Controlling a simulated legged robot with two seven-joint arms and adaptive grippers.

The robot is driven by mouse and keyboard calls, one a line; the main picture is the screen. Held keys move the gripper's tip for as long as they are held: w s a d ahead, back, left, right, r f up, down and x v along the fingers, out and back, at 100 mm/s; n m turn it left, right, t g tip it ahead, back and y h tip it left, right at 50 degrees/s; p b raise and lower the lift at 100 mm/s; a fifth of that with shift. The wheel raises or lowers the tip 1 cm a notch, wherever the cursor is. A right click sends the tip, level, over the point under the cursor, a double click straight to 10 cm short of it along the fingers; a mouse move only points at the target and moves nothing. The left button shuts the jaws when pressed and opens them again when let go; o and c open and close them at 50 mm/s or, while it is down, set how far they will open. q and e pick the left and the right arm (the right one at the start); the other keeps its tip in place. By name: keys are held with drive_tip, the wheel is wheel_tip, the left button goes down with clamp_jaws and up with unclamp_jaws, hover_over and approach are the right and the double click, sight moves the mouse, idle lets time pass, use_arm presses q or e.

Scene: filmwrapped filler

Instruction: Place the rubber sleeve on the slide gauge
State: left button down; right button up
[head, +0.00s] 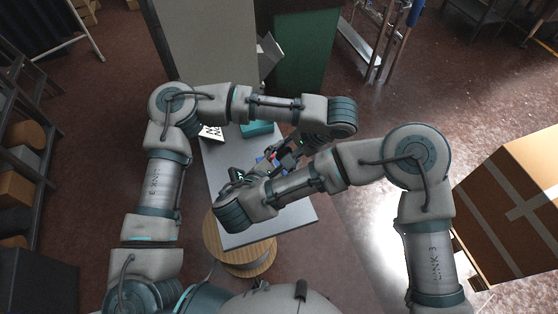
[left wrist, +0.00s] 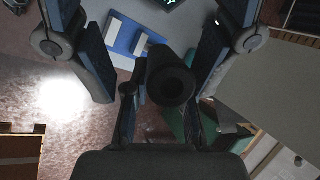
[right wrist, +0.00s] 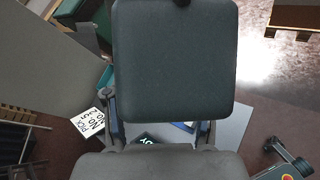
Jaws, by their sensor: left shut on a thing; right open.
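My left gripper (head: 283,157) is shut on a black rubber sleeve (left wrist: 173,84), a short tube whose round hole faces the left wrist camera. It holds the sleeve above the table. Beyond the sleeve, a blue item with pale grey blocks (left wrist: 124,37) lies on the table; I cannot tell whether it is the slide gauge. A dark display with green characters (left wrist: 168,3) is beside it, and shows in the right wrist view (right wrist: 147,138). My right gripper (right wrist: 158,128) is open, near this display, its fingers apart. A large grey part hides much of that view.
The grey table (head: 290,216) has a bare front right part. A teal box (head: 257,128) and a printed sign (head: 211,132) stand at its back. A wooden spool (head: 240,256) is below its front edge. A large cardboard box (head: 515,205) is at right.

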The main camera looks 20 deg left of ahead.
drive_tip(key=shift+w, duration=0.1)
drive_tip(key=c, duration=0.9)
drive_tip(key=o, duration=0.9)
drive_tip(key=v, duration=0.7)
drive_tip(key=shift+s+a, duration=0.15)
drive_tip(key=shift+s, duration=0.1)
